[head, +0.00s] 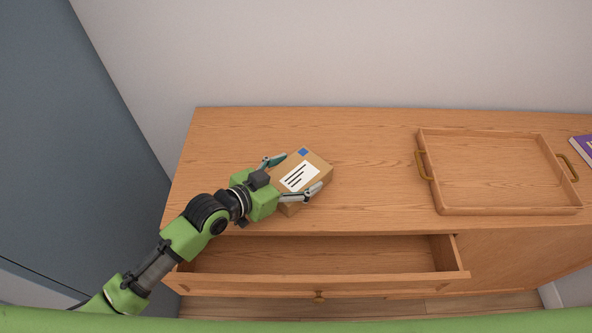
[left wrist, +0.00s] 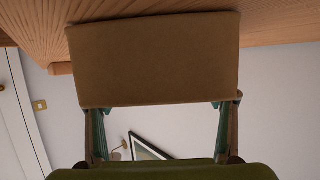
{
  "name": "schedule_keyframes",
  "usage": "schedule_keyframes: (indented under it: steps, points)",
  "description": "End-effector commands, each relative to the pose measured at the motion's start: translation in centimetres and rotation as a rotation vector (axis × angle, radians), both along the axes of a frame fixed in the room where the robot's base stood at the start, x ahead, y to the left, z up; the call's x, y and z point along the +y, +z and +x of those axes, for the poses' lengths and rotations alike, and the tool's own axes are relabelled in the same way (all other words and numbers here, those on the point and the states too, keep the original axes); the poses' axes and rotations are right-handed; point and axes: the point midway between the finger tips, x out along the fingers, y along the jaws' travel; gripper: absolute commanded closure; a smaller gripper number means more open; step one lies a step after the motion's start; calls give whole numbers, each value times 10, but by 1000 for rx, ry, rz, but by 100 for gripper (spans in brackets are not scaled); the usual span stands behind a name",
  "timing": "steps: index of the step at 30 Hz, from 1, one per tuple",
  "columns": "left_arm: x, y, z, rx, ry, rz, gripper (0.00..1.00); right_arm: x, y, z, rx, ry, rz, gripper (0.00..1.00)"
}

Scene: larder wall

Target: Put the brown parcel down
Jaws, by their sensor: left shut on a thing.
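The brown parcel (head: 318,167) is a small box with a white label and a blue stamp on top. In the head view it is over the left half of the wooden cabinet top (head: 370,140), near the front edge. My left gripper (head: 294,179) is shut on the parcel, one finger on each side. In the left wrist view the parcel (left wrist: 155,58) fills the upper middle between the fingers. I cannot tell whether its underside touches the wood. My right gripper is not in view.
An open, empty drawer (head: 330,254) juts out below the cabinet's front edge. An empty wooden tray (head: 500,211) with brass handles stands on the right. A purple book (head: 583,149) is at the far right edge. The top is clear between parcel and tray.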

Motion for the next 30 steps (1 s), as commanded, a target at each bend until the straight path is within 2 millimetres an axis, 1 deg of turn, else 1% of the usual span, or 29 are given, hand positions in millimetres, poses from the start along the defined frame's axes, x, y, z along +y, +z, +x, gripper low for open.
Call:
schedule_keyframes:
  steps: [4, 7, 8, 9, 10, 19, 22, 26, 30]
  points:
    - [0, 2, 0, -4, 0, -3, 56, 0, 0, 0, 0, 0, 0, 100]
    - [0, -1, 0, -3, 0, -2, 56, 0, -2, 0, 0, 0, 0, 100]
    - [0, -3, 0, 0, 0, 0, 21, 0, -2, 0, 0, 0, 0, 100]
    - [0, -2, 0, -1, 0, -1, 11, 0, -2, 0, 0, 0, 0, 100]
    - [0, -2, 0, 0, 0, 0, 7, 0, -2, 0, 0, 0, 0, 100]
    - [0, -1, 0, -1, 0, -1, 7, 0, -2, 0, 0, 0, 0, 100]
    - [0, 2, 0, -1, 0, -1, 7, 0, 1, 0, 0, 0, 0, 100]
    - [9, 4, -8, -2, 0, 1, 7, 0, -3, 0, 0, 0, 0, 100]
    - [26, 12, -25, 0, -1, 4, 7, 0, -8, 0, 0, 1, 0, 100]
